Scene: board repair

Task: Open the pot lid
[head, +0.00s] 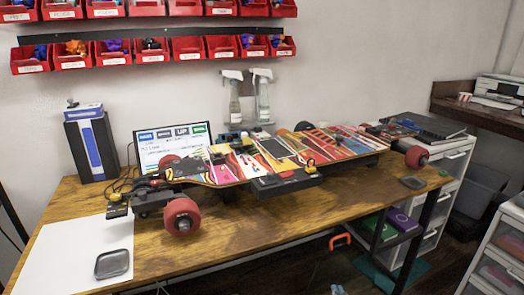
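No cooking pot can be made out. A small dark rounded-square tin or lid (112,263) lies flat on the white sheet at the table's front left. A similar small dark flat piece (413,182) lies near the right end of the table. I cannot tell whether either is the pot lid. The tip of my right gripper (337,289) just shows at the bottom edge, below and in front of the table, apart from both pieces. Only a sliver of what may be my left gripper (163,289) shows at the bottom edge. Their finger openings are too small to judge.
A longboard (265,155) with red wheels lies across the wooden table (240,225). Behind it stand a screen (172,145), a blue-black box (92,145) and two spray bottles (262,95). Red bins (110,52) hang on the wall. The front middle of the table is clear.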

